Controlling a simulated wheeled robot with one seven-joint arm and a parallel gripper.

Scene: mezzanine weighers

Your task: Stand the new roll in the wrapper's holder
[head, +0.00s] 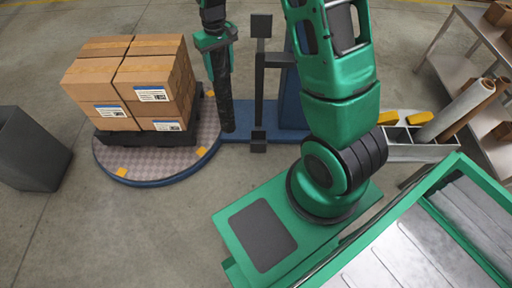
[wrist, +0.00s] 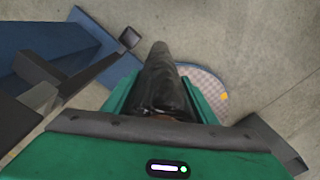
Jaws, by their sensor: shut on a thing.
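My gripper (head: 217,40) is shut on a long black roll (head: 224,98), which hangs nearly upright below it, slightly tilted. The roll's lower end is beside the wrapper's blue base (head: 240,118), left of the holder. In the wrist view the roll (wrist: 164,85) runs away from my gripper (wrist: 160,110) between its green fingers. The wrapper's holder (head: 260,80) is a dark upright frame with a square top plate and a small foot, standing apart from the roll. In the wrist view dark holder parts (wrist: 88,75) lie left of the roll.
The round turntable (head: 190,165) carries a dark pallet with stacked cardboard boxes (head: 130,80). A grey bin (head: 28,150) stands at far left. At right are a metal bench (head: 420,152) with yellow items, a pale roll (head: 455,108) and a brown roll. Open floor lies in front of the turntable.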

